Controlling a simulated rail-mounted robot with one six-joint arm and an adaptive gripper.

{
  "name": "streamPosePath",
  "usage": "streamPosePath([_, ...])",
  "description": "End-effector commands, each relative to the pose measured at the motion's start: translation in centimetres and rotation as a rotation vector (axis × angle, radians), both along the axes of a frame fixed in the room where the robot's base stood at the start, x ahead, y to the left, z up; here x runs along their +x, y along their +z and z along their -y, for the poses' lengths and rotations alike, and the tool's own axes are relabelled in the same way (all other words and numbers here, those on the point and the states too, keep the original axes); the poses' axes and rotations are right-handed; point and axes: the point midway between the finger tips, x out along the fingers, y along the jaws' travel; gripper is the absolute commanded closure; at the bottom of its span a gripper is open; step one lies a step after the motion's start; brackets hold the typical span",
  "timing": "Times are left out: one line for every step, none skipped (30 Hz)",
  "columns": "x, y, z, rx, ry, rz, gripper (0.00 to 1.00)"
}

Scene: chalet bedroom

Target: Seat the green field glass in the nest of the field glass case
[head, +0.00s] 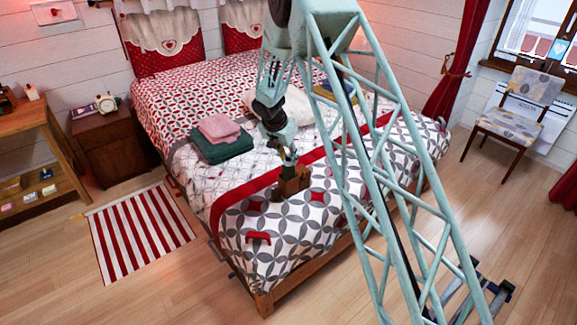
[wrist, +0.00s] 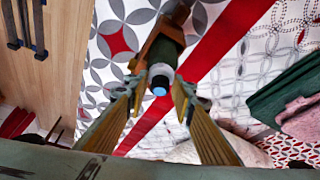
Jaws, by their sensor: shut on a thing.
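The field glass (wrist: 163,55) is a dark green tube with a dark end and a pale blue lens facing the wrist camera. My gripper (wrist: 160,82) has its fingers at either side of the lens end and is shut on it. In the head view my gripper (head: 288,155) points down over the foot part of the bed. The brown field glass case (head: 291,184) stands on the bedspread right below it. In the wrist view the case (wrist: 150,52) shows around and behind the glass. The nest is mostly hidden, and I cannot tell how deep the glass sits.
The bed (head: 330,205) has a patterned cover with a red band. Folded green and pink cloths (head: 220,138) lie left of my arm. A pale pillow (head: 292,108) is behind it. A small red thing (head: 258,237) lies nearer the bed's front edge. The cover around the case is mostly clear.

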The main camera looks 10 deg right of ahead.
Motion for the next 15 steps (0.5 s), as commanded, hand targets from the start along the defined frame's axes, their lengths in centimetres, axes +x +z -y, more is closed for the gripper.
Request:
streamPosePath([0.0, 0.1, 0.0, 0.000, 0.000, 0.000, 1.00])
streamPosePath([0.0, 0.1, 0.0, 0.001, 0.000, 0.001, 1.00])
streamPosePath([0.0, 0.0, 0.0, 0.000, 0.000, 0.000, 1.00])
streamPosePath([0.0, -0.1, 0.0, 0.000, 0.000, 0.000, 1.00])
streamPosePath([0.0, -0.2, 0.0, 0.000, 0.000, 0.000, 1.00])
streamPosePath([0.0, -0.4, 0.0, 0.000, 0.000, 0.000, 1.00])
streamPosePath([0.0, -0.6, 0.0, 0.000, 0.000, 0.000, 1.00])
streamPosePath([0.0, -0.9, 0.0, -0.001, 0.000, -0.001, 1.00])
streamPosePath([0.0, -1.3, 0.0, 0.000, 0.000, -0.001, 1.00])
streamPosePath([0.0, -1.6, 0.0, 0.001, 0.000, -0.001, 1.00])
streamPosePath([0.0, -1.9, 0.0, 0.001, 0.000, -0.001, 1.00])
streamPosePath([0.0, -2.3, 0.0, 0.000, 0.001, -0.001, 1.00])
streamPosePath([0.0, -2.6, 0.0, 0.001, 0.000, -0.001, 1.00])
streamPosePath([0.0, -2.9, 0.0, 0.000, 0.000, 0.000, 1.00])
streamPosePath([0.0, -3.2, 0.0, 0.000, 0.000, 0.000, 1.00])
